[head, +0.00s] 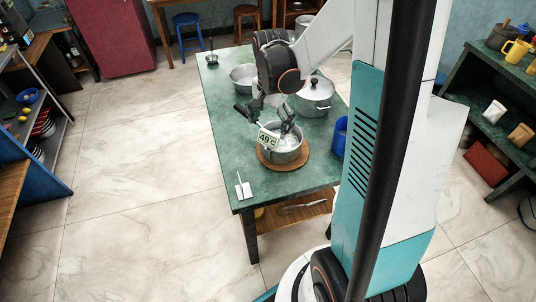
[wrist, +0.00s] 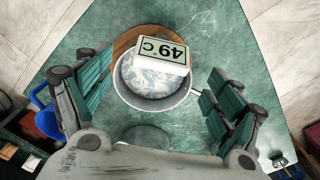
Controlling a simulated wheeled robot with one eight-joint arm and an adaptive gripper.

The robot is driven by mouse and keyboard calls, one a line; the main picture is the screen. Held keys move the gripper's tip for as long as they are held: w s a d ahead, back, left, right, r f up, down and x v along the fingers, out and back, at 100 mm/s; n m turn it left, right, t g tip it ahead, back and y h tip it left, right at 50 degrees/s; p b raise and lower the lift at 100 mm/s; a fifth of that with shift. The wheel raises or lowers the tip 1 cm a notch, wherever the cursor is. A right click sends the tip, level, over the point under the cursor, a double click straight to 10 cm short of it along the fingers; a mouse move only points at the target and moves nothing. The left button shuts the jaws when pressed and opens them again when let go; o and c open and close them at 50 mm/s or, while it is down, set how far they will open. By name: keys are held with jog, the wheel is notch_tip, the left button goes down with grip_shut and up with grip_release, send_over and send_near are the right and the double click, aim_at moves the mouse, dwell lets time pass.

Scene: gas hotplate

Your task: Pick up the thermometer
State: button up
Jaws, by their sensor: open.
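The thermometer appears as a white block with a display reading 49°C (head: 268,139), at the rim of a metal pot (head: 285,157) on the table. In the wrist view its display (wrist: 161,48) is upside down and covers part of the pot (wrist: 150,102). Any probe below the display is hidden. The pot holds a pale, marbled liquid. My gripper (head: 265,117) is above the pot, fingers spread wide and empty. In the wrist view the gripper (wrist: 160,88) has one finger on each side of the pot, with the display between and beyond them.
The pot stands on a round wooden board (head: 263,158) on a green table (head: 225,133). A blue mug (head: 339,136) is right of it. A lidded pot (head: 314,97) and another pot (head: 243,76) stand behind. A small white item (head: 243,190) lies near the front left corner.

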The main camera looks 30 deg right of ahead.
aim_at(269, 134)
notch_tip(269, 134, down, 6)
jog(key=shift+w+a+f+b, duration=0.15)
jog(key=shift+f+b, duration=0.1)
jog(key=shift+b, duration=0.9)
jog(key=c, duration=1.2)
